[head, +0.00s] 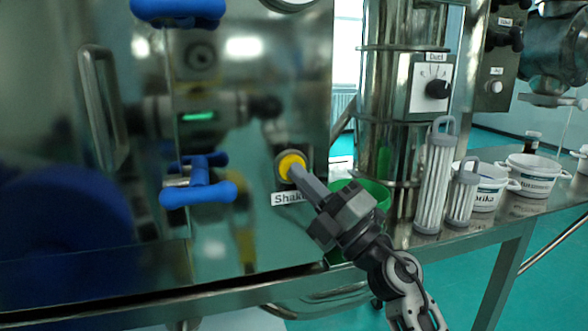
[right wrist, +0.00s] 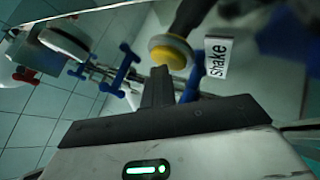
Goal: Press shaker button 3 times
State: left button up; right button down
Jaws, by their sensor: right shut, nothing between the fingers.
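In the right wrist view the yellow button (right wrist: 170,54) is just beyond the tips of my shut fingers (right wrist: 158,72). I cannot tell whether the tips touch it. My left gripper is not in view.
A blue-handled latch (head: 198,190) projects from the panel left of the button. A green bucket (head: 365,192) is behind my right gripper. Filter cartridges (head: 436,180) and white tubs (head: 534,175) stand on the metal table to the right. A dial box (head: 431,85) is on the steel column.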

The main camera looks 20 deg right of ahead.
jog(key=shift+s+p, duration=0.3)
jog(key=shift+s, duration=0.6)
jog(key=shift+s, duration=0.1)
jog(key=s+p, duration=0.1)
jog(key=s, duration=0.3)
jog(key=shift+s+d, duration=0.15)
jog(key=shift+s, duration=0.25)
